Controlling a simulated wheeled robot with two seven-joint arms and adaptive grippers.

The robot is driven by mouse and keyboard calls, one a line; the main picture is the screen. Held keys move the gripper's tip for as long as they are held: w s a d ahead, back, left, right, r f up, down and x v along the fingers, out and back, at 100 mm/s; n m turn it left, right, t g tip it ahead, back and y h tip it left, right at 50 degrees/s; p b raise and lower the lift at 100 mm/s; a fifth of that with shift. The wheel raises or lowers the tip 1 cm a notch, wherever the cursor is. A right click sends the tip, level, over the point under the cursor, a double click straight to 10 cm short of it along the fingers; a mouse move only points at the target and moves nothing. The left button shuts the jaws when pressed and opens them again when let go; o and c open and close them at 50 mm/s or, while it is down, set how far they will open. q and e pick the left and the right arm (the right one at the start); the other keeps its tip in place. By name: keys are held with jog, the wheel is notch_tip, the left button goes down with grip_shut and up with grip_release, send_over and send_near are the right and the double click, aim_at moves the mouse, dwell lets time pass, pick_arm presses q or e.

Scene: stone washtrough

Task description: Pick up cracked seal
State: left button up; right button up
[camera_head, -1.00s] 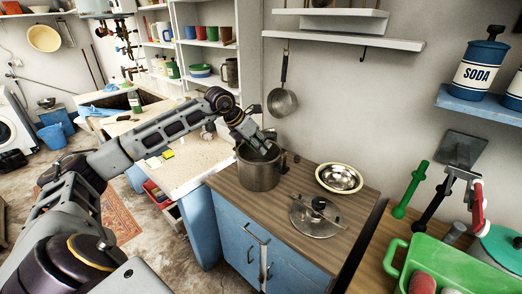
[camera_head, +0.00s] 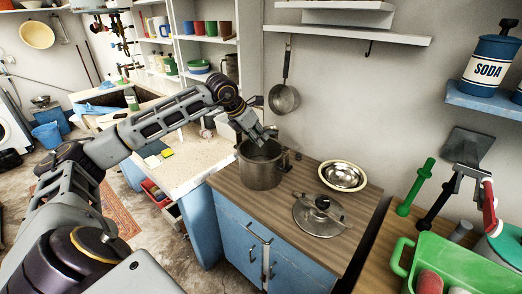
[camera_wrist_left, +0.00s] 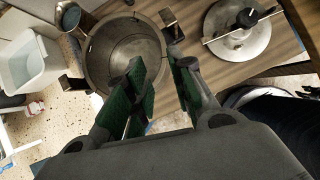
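I cannot make out a cracked seal in either view. A steel pot (camera_head: 259,172) stands open on the wooden counter; in the left wrist view its open mouth (camera_wrist_left: 118,47) shows a greyish inside with no clear object in it. My left gripper (camera_head: 266,136) is just above the pot's rim in the head view. In the wrist view its two green-padded fingers (camera_wrist_left: 162,85) are apart with nothing visible between them, beside the pot's mouth.
A green tray (camera_head: 450,262) with several items stands at the right, near upright green, black and red handles. A saucepan (camera_head: 284,98) hangs on the wall behind.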

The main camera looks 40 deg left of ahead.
pick_arm(q)
jog(key=shift+f, duration=0.1)
send_near(276, 158)
jog(key=shift+p+x, duration=0.45)
jog(key=shift+x, duration=0.6)
jog(key=shift+a, duration=0.15)
pick_arm(e)
jog(key=shift+s+a+r, duration=0.35)
jog(key=shift+a+r, duration=0.05)
jog(key=shift+a, duration=0.3)
pick_arm(q)
jog(key=shift+p+x, duration=0.5)
jog(key=shift+x, duration=1.5)
jog(key=shift+w+f, duration=0.25)
jog(key=shift+f, duration=0.25)
jog(key=shift+d, duration=0.25)
pick_arm(e)
jog(key=shift+s+a+r, duration=0.45)
jog(key=shift+a, duration=0.3)
